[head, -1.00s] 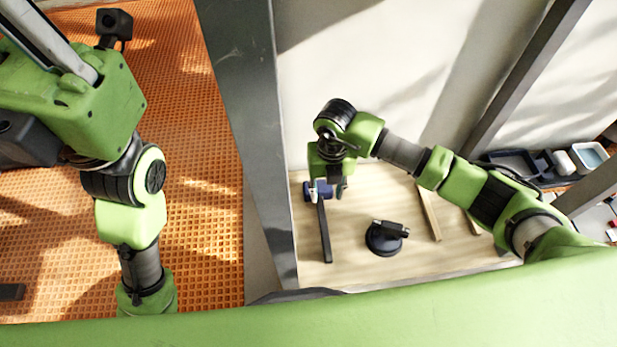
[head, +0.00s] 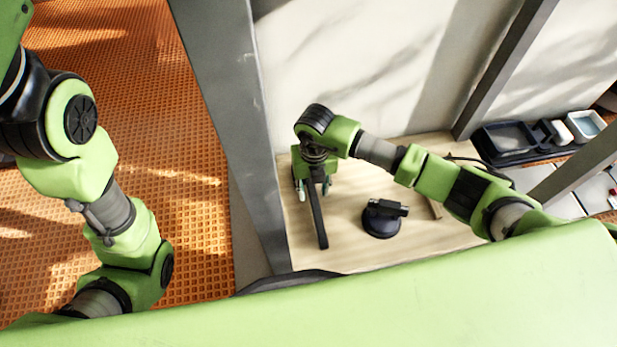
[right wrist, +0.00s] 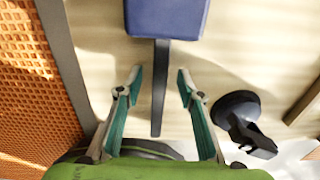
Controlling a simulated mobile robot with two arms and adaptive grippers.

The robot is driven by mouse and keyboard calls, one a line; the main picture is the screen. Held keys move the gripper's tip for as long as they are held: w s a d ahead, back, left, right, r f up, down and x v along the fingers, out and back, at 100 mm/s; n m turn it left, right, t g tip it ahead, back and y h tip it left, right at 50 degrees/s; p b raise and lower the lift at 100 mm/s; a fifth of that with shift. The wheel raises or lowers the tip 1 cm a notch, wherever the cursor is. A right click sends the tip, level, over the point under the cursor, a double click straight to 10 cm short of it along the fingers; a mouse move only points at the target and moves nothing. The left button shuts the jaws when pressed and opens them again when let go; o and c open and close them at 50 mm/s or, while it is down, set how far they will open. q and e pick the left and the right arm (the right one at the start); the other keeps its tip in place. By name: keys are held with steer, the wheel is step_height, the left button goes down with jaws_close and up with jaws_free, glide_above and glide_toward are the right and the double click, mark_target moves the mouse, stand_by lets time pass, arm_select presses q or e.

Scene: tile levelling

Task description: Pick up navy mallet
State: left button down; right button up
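The navy mallet lies on the light wooden board. In the right wrist view its blue block head (right wrist: 168,18) is at the top, cut by the frame edge, and its dark handle (right wrist: 158,105) runs down between my fingers. In the head view the handle (head: 317,217) shows, while the head is mostly hidden by my right gripper (head: 314,190). My right gripper is open, with its fingertips (right wrist: 160,74) apart on either side of the handle near the head, not closed on it. My left gripper is out of view; only its arm shows at the left.
A black suction cup with a handle (head: 381,220) stands right of the mallet; it also shows in the right wrist view (right wrist: 238,108). A grey post (head: 232,110) rises left of the board (head: 350,252). Black trays (head: 503,140) lie at the far right.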

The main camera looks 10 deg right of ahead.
mark_target(313, 194)
step_height(313, 194, down, 4)
steer(key=shift+r+b, duration=0.25)
steer(key=shift+b, duration=0.75)
steer(key=shift+r, duration=0.1)
steer(key=shift+c, duration=0.4)
jaws_close()
steer(key=shift+w, duration=0.1)
steer(key=shift+r, duration=0.15)
